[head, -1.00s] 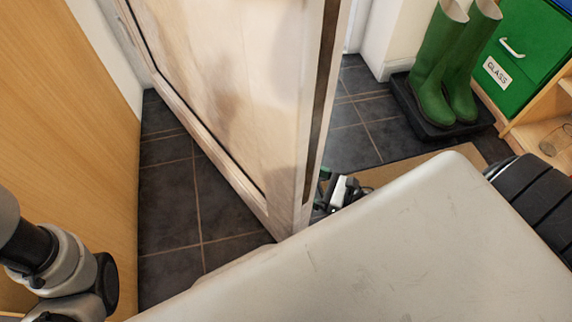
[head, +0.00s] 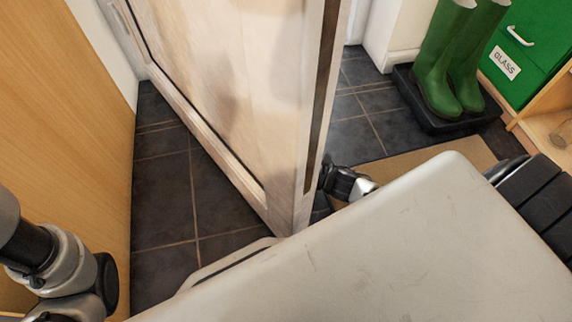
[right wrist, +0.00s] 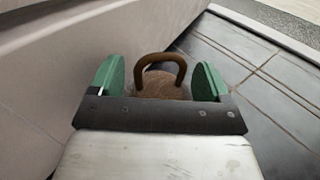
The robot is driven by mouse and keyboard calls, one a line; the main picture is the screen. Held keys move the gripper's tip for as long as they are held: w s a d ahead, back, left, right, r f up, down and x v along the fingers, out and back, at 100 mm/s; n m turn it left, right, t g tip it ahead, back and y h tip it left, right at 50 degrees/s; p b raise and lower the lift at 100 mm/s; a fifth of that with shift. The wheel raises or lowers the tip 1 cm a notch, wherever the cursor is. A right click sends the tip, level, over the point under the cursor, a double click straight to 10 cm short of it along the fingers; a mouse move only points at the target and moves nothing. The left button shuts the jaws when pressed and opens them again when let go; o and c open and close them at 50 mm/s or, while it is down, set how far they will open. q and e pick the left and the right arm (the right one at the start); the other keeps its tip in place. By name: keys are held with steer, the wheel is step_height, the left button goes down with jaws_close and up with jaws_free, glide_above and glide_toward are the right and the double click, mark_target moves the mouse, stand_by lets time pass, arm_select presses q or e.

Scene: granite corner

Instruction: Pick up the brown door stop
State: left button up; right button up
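The brown door stop (right wrist: 160,84) shows in the right wrist view, a rounded fuzzy body with an arched brown handle on top. My right gripper (right wrist: 159,68) is open, its green fingertips apart on either side of the door stop in the picture. I cannot tell how far the fingers are from it in depth. In the head view the door stop is hidden, and only a dark and silver part of my right arm shows beside the door edge. My left arm shows at the lower left of the head view, with its gripper out of sight.
A pale door (head: 230,80) stands open close to my right arm. Green boots (head: 455,60) stand on a black tray (head: 425,118) near a brown mat (head: 410,162). A wooden panel (head: 65,130) stands at the left. Dark floor tiles (head: 165,220) are clear between panel and door.

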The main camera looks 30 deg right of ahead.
steer(key=shift+s+f, duration=0.1)
steer(key=shift+f, duration=0.05)
jaws_close()
stand_by(0.4)
